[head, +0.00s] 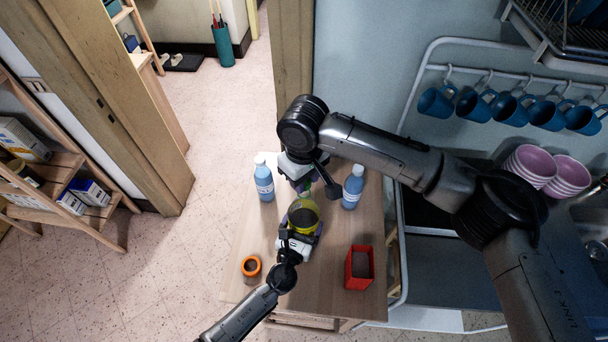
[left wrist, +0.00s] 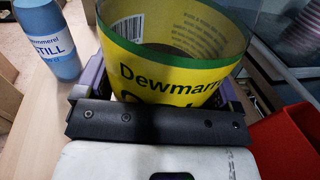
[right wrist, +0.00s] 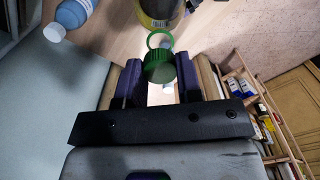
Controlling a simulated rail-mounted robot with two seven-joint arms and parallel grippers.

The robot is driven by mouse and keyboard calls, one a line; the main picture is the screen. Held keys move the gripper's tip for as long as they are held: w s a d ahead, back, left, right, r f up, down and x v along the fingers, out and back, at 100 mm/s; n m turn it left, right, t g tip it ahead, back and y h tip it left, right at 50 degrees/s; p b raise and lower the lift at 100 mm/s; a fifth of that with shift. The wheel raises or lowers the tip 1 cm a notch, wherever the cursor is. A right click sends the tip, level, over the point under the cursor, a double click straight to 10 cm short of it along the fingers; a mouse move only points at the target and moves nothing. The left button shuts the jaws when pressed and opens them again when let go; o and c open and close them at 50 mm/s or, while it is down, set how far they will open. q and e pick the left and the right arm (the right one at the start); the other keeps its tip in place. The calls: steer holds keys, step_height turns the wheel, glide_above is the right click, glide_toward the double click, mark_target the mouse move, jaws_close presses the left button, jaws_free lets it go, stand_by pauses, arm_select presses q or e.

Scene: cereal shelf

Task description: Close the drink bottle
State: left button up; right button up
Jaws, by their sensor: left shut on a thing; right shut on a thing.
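The drink bottle (head: 303,220) is a wide yellow container with a dark green rim and a "Dewmar..." label. Its top is open in the left wrist view (left wrist: 170,70). My left gripper (head: 298,238) is shut around it near the table's middle and holds it roughly upright. My right gripper (head: 304,187) is shut on a green cap with a ring loop (right wrist: 160,68). The cap is apart from the bottle, whose body shows just beyond it in the right wrist view (right wrist: 160,10). In the head view, the right gripper is just behind the bottle's top and mostly hides the cap.
Two blue water bottles (head: 264,184) (head: 352,188) stand on the wooden table (head: 325,255), left and right of the grippers. An orange-rimmed jar (head: 251,267) is at front left and a red box (head: 359,267) at front right. Blue mugs (head: 510,108) hang on the right wall.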

steer(key=shift+f, duration=0.65)
steer(key=shift+f, duration=0.55)
arm_select(q)
steer(key=c, duration=0.4)
steer(key=shift+c, duration=0.2)
arm_select(e)
steer(key=m, duration=0.6)
steer(key=shift+a, duration=0.1)
steer(key=m, duration=2.3)
